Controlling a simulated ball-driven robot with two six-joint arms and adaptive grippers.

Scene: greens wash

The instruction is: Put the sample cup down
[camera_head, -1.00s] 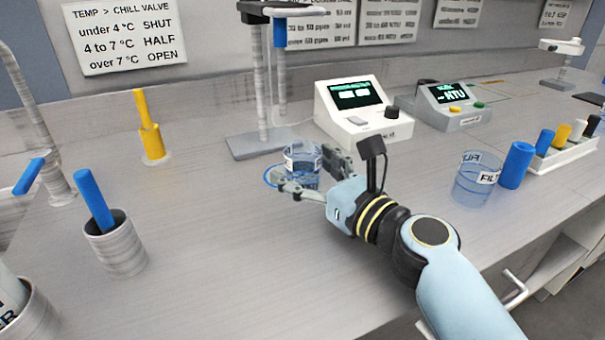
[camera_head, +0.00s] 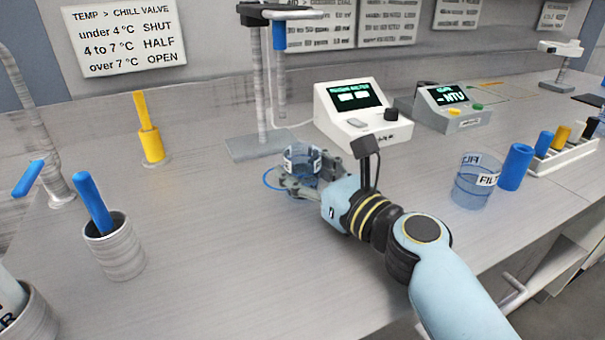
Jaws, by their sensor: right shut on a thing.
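The clear bluish sample cup (camera_head: 301,158) with a white label stands upright at the middle of the bench, in front of the stand. My right gripper (camera_head: 308,182) comes in from the lower right and is shut on this cup, with its fingers around the lower part. A blue ring mark (camera_head: 268,180) on the bench shows just left of the cup; the rest of it is hidden by the cup and fingers. Whether the cup's base touches the bench is hidden. My left gripper is not in view.
A stand (camera_head: 262,145) with a blue-ended probe (camera_head: 279,38) rises behind the cup. A white meter (camera_head: 360,115) and a grey NTU meter (camera_head: 448,110) stand behind right. A FILT-labelled beaker (camera_head: 472,185) is at right.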

